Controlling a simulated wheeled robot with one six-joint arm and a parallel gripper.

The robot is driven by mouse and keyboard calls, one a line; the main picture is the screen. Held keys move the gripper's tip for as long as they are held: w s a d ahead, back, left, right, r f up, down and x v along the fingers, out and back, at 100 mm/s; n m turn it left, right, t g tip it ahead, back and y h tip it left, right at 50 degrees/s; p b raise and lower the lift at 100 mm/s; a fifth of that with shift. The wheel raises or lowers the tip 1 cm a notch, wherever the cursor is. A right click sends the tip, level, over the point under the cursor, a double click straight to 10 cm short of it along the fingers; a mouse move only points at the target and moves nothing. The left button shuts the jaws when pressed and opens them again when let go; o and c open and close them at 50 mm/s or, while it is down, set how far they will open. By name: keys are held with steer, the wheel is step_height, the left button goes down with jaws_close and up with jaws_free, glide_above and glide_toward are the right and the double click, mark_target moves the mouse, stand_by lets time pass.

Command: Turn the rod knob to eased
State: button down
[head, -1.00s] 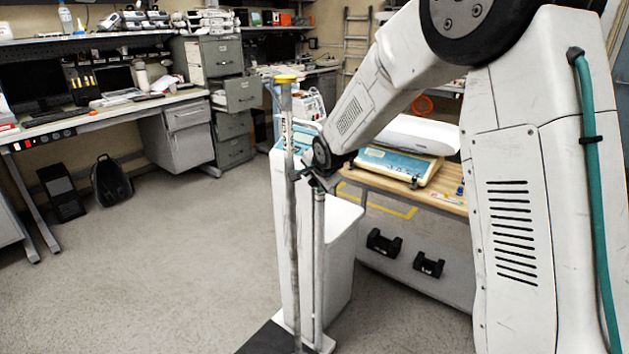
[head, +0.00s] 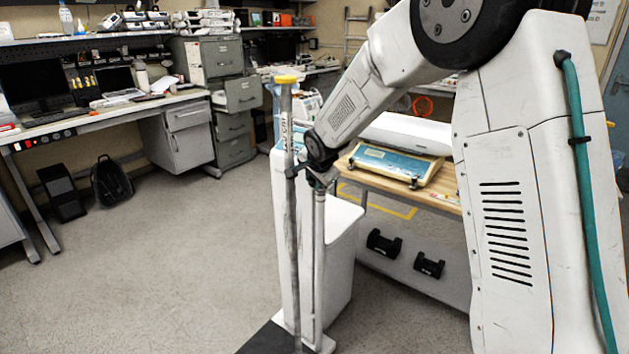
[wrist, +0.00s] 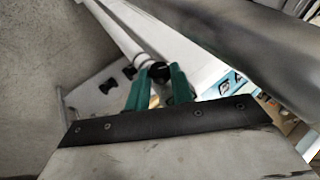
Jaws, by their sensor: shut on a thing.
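A tall grey rod (head: 291,220) with a yellow cap (head: 286,79) stands upright on a white column scale (head: 340,245). A second, shorter pale rod (head: 319,260) stands beside it. My gripper (head: 318,180) is at the top of the shorter rod, close beside the tall one. In the wrist view my gripper's green fingers (wrist: 158,78) are shut on a small part at the end of a white rod (wrist: 122,32). This part seems to be the rod knob; it is mostly hidden between the fingers, and its turn position cannot be read.
A wooden-topped bench (head: 440,195) with a blue and cream baby scale (head: 395,163) stands behind and right of my gripper. Black weights (head: 384,243) are below it. The floor at left (head: 150,260) is clear.

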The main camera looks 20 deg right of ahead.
steer(key=c, duration=1.2)
jaws_free()
steer(key=v, duration=0.7)
steer(key=shift+s+r, duration=0.25)
steer(key=shift+r, duration=0.05)
